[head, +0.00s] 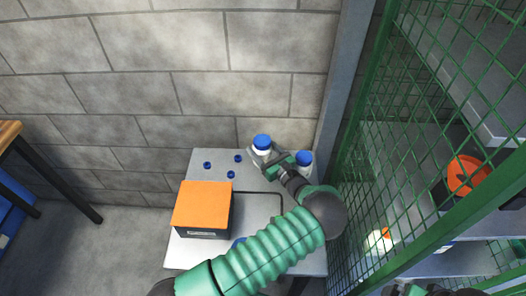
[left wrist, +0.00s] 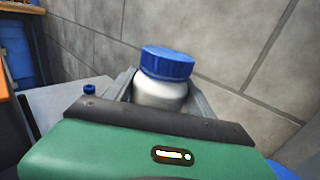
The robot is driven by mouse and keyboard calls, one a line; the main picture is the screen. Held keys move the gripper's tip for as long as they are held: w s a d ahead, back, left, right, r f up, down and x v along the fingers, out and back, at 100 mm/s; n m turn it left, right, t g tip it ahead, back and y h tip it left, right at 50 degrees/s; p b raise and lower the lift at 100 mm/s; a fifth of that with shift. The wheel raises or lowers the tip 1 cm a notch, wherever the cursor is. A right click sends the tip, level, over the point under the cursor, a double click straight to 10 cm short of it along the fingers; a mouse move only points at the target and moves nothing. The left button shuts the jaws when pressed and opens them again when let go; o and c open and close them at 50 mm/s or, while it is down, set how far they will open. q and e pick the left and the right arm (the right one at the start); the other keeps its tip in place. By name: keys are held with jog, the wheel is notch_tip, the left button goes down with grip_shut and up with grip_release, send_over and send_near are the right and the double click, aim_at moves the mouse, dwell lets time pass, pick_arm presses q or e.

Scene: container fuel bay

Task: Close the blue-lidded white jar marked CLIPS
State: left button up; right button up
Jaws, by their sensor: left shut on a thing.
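A white jar with a blue lid (head: 262,143) stands toward the back of the grey table. My left gripper (head: 273,158) is shut around the jar's white body, below the lid. In the left wrist view the jar (left wrist: 160,95) is between the two fingers and the blue lid (left wrist: 167,62) sits on its top. I cannot tell whether the lid is fully tight. No CLIPS marking can be read. A second blue-lidded white jar (head: 304,159) stands just to the right, close to the gripper.
An orange-topped box (head: 203,206) stands on the table (head: 180,245) at left. Several small blue caps (head: 231,174) lie behind it. A blue round thing (head: 238,243) is partly hidden by my arm. A green mesh fence (head: 365,200) borders the right; a block wall is behind.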

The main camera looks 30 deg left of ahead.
aim_at(268, 147)
pick_arm(q)
notch_tip(268, 147, up, 3)
jog(key=shift+p, duration=0.5)
jog(key=shift+r, duration=0.4)
jog(key=shift+d, duration=0.3)
jog(key=o, duration=1.3)
jog(key=shift+a, duration=0.25)
jog(key=c, duration=1)
grip_shut()
jog(key=shift+d, duration=0.1)
pick_arm(e)
notch_tip(268, 147, up, 3)
jog(key=shift+d+f, duration=0.15)
jog(key=shift+f, duration=0.05)
